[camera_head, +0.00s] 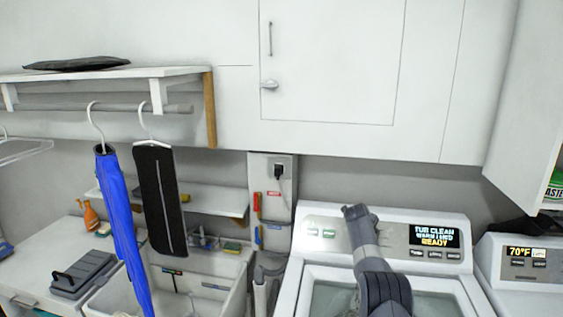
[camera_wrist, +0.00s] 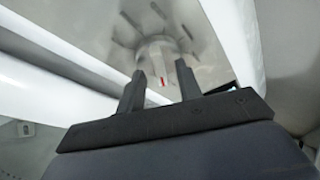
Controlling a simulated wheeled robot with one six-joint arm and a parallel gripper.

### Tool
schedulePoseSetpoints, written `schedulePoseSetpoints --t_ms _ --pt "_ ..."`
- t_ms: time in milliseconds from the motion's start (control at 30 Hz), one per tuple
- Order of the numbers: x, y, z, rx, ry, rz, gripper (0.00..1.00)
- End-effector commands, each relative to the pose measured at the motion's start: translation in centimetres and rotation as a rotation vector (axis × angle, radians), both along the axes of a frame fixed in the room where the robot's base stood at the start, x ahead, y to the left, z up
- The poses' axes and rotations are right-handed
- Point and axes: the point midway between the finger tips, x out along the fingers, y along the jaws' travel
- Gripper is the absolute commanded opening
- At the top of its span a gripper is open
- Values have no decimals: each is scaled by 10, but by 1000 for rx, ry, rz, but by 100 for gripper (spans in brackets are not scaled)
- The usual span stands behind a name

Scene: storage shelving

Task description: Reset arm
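My arm (camera_head: 372,262) is dark grey and rises in front of the white washing machine (camera_head: 315,215) at the lower right of the head view. It covers part of the machine's control panel and lid opening. In the wrist view my gripper (camera_wrist: 160,68) shows two dark fingers standing apart, with nothing between them. Beyond the fingers is a grey metallic surface (camera_wrist: 205,30) with dark slots and a small red mark. I cannot tell exactly how far it is. The gripper is not clear in the head view.
White cabinets (camera_head: 330,65) hang above the machine. A second machine (camera_head: 525,262) stands at the right. At the left, a blue garment (camera_head: 122,225) and a black item (camera_head: 160,198) hang from a rod below a shelf (camera_head: 110,74). A sink (camera_head: 205,280) lies below.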

Motion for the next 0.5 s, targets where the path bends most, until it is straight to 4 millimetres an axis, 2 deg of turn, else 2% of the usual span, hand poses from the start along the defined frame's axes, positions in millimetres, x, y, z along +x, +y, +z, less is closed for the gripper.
schedulePoseSetpoints --t_ms 100,500 --pt "4 -4 -6 -2 1 1 34" --pt "1 -2 -8 -232 49 213 34"
